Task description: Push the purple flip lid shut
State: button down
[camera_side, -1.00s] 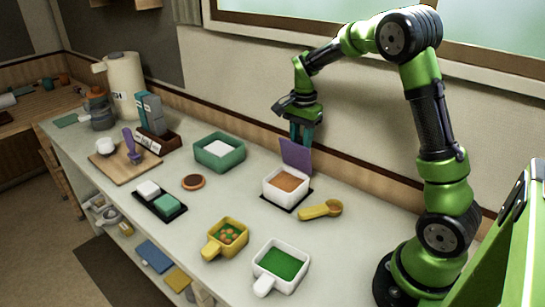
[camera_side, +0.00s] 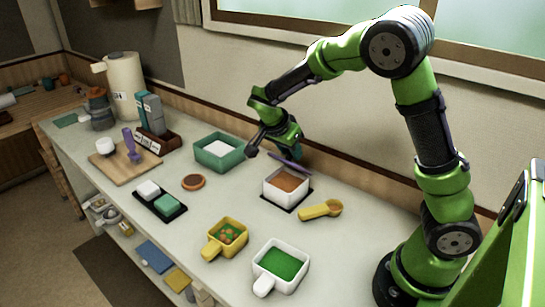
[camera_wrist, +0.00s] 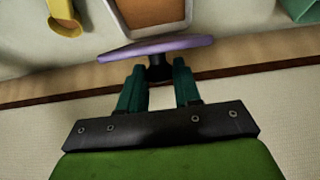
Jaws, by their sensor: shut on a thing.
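The purple flip lid (camera_side: 290,162) stands tilted at the back of a white box (camera_side: 284,194) with brown contents. The box is still open, and I see the lid almost edge-on. In the wrist view the lid (camera_wrist: 125,51) is a thin purple strip along the rim of the white box (camera_wrist: 186,14). My gripper (camera_side: 276,150) is behind the lid in the side view, its fingertips mostly hidden. In the wrist view the teal fingers of my gripper (camera_wrist: 160,72) are on either side of a dark part at the lid's back, shut on it.
A yellow scoop (camera_side: 320,210) lies right of the box. A green tub (camera_side: 217,163) stands to its left. A yellow cup (camera_side: 224,240) and a white cup (camera_side: 280,268) stand in front. The wall is close behind my gripper.

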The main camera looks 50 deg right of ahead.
aim_at(282, 160)
jog(key=a+h, duration=0.1)
jog(key=a+f+h, duration=0.1)
jog(key=h, duration=0.1)
jog(key=shift+a+f, duration=0.15)
jog(key=shift+a, duration=0.1)
jog(key=shift+a+f+h, duration=0.5)
jog(key=shift+h, duration=0.3)
jog(key=shift+a+f+h, duration=0.45)
jog(key=shift+f+h, duration=0.3)
jog(key=shift+h, duration=0.3)
jog(key=shift+a+f+h, duration=0.45)
jog(key=shift+f+h, duration=0.25)
jog(key=shift+h, duration=0.35)
jog(key=c, duration=0.8)
grip_release()
notch_tip(282, 160, up, 4)
jog(key=shift+s+f, duration=0.1)
jog(key=s, duration=0.5)
jog(key=s+a, duration=0.1)
jog(key=s, duration=0.4)
jog(key=s+a+r, duration=0.1)
jog(key=s, duration=0.4)
jog(key=shift+s+r, duration=0.1)
jog(key=shift+s, duration=0.25)
